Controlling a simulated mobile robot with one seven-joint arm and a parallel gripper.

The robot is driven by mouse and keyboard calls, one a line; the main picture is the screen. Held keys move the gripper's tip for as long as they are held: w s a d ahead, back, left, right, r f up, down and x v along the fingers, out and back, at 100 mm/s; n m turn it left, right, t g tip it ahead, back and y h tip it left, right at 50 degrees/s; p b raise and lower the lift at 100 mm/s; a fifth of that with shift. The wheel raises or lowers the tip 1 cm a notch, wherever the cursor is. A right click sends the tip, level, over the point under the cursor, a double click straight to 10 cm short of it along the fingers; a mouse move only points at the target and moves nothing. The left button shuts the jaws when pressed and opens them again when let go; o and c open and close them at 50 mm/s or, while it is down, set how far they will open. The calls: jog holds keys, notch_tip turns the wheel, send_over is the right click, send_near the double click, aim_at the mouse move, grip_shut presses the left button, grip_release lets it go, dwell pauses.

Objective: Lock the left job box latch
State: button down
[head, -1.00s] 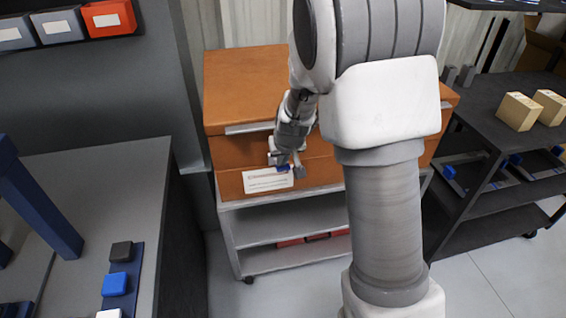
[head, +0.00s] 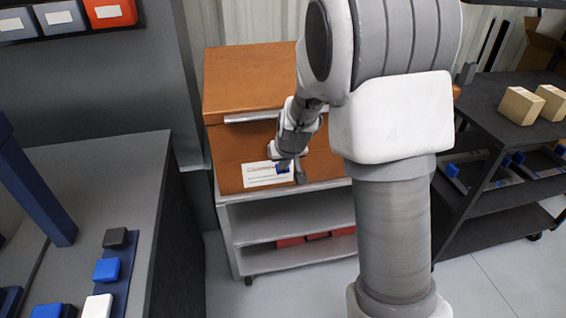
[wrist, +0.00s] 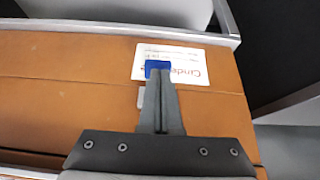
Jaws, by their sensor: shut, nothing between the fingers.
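The orange-brown job box (head: 232,150) stands on a grey cart, its lid shut as far as I can see, with a pale metal strip along the front. My gripper (head: 290,172) is at its front face, beside the white label (head: 257,175). In the wrist view the two fingers (wrist: 158,80) are together and point at the label (wrist: 180,62). A small blue piece (wrist: 157,67) shows right at the fingertips; I cannot tell whether it is the latch. A small pale piece (wrist: 142,101) lies left of the fingers, partly hidden. My arm hides the box's right part.
The grey cart (head: 290,222) has open shelves with red items (head: 304,240). A grey bench (head: 130,165) with blue, black and white blocks is at left. A dark cart (head: 490,105) with tan boxes (head: 520,106) is at right. Floor shows between the carts.

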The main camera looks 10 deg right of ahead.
jog(key=shift+r, duration=0.2)
jog(key=shift+r+p, duration=0.65)
jog(key=shift+r, duration=0.1)
